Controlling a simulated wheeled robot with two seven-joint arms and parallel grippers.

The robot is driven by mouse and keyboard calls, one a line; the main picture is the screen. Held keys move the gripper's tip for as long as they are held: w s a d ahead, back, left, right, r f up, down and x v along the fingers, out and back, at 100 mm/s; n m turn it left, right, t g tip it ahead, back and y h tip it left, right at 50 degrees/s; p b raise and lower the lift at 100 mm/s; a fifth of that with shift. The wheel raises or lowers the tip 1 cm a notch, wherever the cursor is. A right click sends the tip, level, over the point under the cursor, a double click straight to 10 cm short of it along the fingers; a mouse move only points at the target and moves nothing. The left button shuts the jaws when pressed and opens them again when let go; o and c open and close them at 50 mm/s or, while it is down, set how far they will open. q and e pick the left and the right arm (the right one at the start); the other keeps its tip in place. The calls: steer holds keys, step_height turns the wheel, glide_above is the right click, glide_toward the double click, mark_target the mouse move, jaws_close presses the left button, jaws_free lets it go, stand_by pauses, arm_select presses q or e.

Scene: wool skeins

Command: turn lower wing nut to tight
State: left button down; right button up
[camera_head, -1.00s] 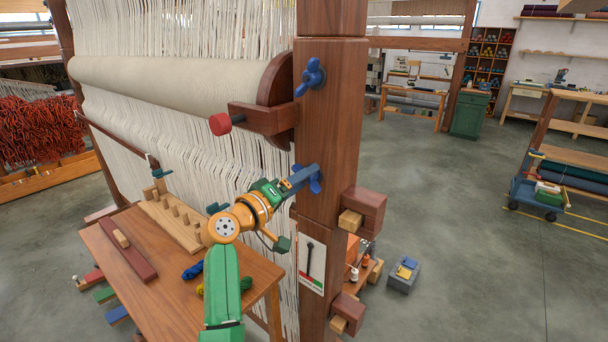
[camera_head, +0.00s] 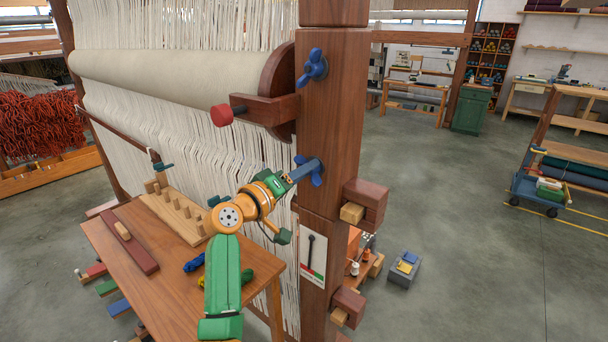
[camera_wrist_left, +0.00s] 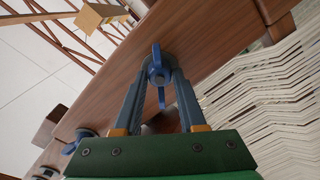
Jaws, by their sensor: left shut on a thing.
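The lower blue wing nut (camera_head: 317,178) is on the front of the loom's wooden post (camera_head: 333,130). My left gripper (camera_head: 312,168) reaches it from the lower left and is shut on it. In the left wrist view the two grey fingers close around the middle of the wing nut (camera_wrist_left: 156,52), with its wings sticking out between and past the tips. The fingers hide part of the nut in the head view. The upper blue wing nut (camera_head: 313,67) is higher on the same post, untouched. My right gripper is not in view.
A white card (camera_head: 313,258) with a black bar and a red and green strip is on the post below. A wooden arm with a red knob (camera_head: 221,115) juts out above. A wooden table (camera_head: 170,290) stands left, below my arm. Open floor lies to the right.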

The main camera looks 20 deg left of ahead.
arm_select(q)
steer(key=shift+m+b, duration=2.6)
steer(key=shift+m, duration=5.4)
steer(key=c, duration=0.5)
jaws_free()
steer(key=shift+d, duration=0.1)
steer(key=shift+s, duration=0.1)
steer(key=b+v, duration=0.3)
steer(key=v, duration=0.4)
